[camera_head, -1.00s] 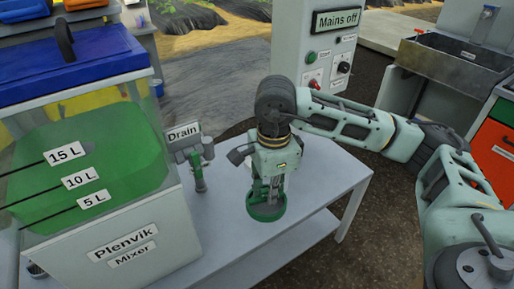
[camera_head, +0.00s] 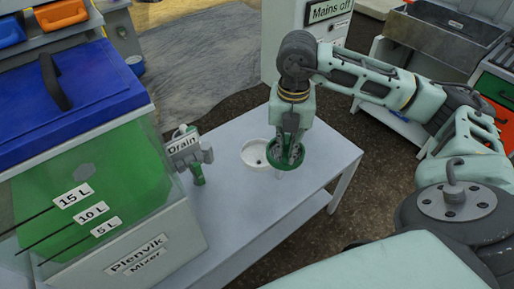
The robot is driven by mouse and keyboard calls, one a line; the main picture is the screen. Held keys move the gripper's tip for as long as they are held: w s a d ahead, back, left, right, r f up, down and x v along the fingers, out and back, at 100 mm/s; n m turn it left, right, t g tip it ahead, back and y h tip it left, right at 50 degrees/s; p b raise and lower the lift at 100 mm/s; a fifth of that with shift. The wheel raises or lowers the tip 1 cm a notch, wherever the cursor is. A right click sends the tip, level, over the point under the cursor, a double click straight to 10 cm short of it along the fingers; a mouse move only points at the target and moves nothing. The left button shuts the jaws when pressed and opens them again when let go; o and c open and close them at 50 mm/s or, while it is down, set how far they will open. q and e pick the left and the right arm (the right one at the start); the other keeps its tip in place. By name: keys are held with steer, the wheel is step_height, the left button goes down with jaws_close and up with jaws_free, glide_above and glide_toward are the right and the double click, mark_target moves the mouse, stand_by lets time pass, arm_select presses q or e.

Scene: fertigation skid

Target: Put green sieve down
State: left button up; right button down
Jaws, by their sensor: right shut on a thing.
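The green sieve (camera_head: 288,166) is a round green ring at the end of my right arm. My right gripper (camera_head: 286,143) points down and is shut on it. The sieve is over the right part of the grey table (camera_head: 235,215), just right of a white round dish (camera_head: 255,155). It looks a little above the tabletop, though the exact gap is hard to judge. The fingertips are partly hidden by the gripper body and the sieve. My left gripper is not in view.
The Plenvik Mixer tank (camera_head: 150,250) with a blue lid (camera_head: 70,105) stands at the left. The Drain valve (camera_head: 190,155) sticks out beside it. The table's front middle is bare. A Mains off cabinet (camera_head: 335,25) stands behind, with a sink (camera_head: 440,35) at the back right.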

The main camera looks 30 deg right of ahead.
steer(key=w+f, duration=0.2)
steer(key=w, duration=0.1)
steer(key=w+f+p, duration=0.1)
steer(key=w+f, duration=0.1)
steer(key=w, duration=0.2)
steer(key=w+a+f, duration=0.1)
steer(key=w+f, duration=0.1)
steer(key=w, duration=0.1)
steer(key=shift+w+f+p, duration=0.15)
steer(key=shift+w+p, duration=0.15)
step_height(320, 180, down, 4)
steer(key=shift+r+p, duration=0.1)
steer(key=shift+p, duration=0.3)
steer(key=shift+f, duration=0.2)
steer(key=shift+f, duration=0.2)
steer(key=c, duration=1.8)
jaws_free()
steer(key=shift+r, duration=0.15)
step_height(320, 180, up, 12)
steer(key=shift+r+b, duration=0.1)
steer(key=shift+b, duration=0.45)
